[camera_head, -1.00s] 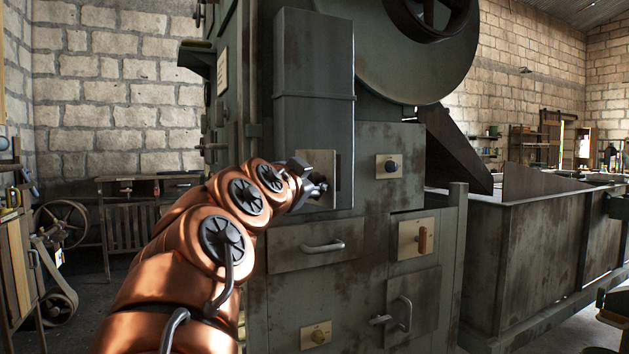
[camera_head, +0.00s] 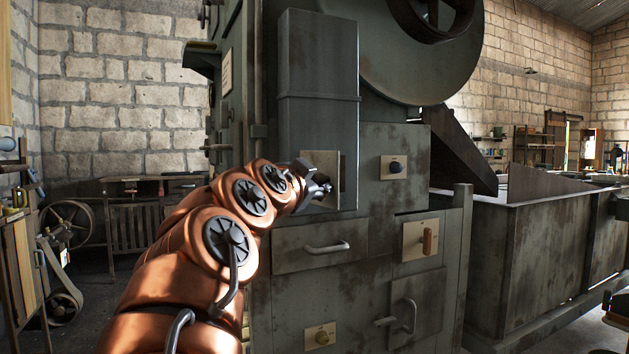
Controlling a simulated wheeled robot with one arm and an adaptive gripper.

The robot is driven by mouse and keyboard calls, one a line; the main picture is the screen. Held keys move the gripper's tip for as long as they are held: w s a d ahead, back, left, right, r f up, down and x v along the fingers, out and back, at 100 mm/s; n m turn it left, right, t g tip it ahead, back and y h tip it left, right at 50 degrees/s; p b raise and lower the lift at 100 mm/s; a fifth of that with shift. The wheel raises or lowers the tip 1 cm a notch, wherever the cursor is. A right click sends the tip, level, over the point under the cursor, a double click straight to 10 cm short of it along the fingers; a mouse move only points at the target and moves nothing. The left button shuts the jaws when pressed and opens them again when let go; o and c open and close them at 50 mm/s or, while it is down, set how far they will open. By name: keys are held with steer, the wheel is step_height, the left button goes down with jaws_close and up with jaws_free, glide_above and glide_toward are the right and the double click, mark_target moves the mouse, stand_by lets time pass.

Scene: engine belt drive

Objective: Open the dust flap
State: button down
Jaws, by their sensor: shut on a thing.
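My gripper (camera_head: 325,189), at the end of my copper-coloured arm, is at a small pale plate (camera_head: 332,160) on the lower part of a tall grey-green housing. Its jaws are shut on a small fitting at that plate, which the fingers mostly hide. I cannot tell for certain which part is the dust flap. A rusty panel with an upright bar handle (camera_head: 411,316) is low on the right of the machine, and a wide panel with a horizontal handle (camera_head: 326,248) is just below my gripper. Both look closed.
A plate with a dark knob (camera_head: 397,167), a plate with an orange-brown switch (camera_head: 428,241) and a plate with a brass knob (camera_head: 320,335) are on the machine front. A large wheel guard (camera_head: 415,65) is above. A metal trough (camera_head: 535,250) stands at right.

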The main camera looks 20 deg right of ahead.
steer(key=shift+w+a+r, duration=0.25)
steer(key=shift+a+r, duration=0.1)
steer(key=shift+a, duration=0.2)
steer(key=c, duration=0.9)
jaws_free()
steer(key=shift+w+f, duration=0.1)
steer(key=shift+w, duration=0.1)
steer(key=shift+o, duration=0.2)
steer(key=shift+d+f, duration=0.25)
steer(key=shift+d, duration=0.05)
steer(key=shift+s+d+f, duration=0.1)
steer(key=s+a+b, duration=0.1)
steer(key=s+a, duration=0.1)
steer(key=a, duration=0.6)
steer(key=shift+a, duration=0.4)
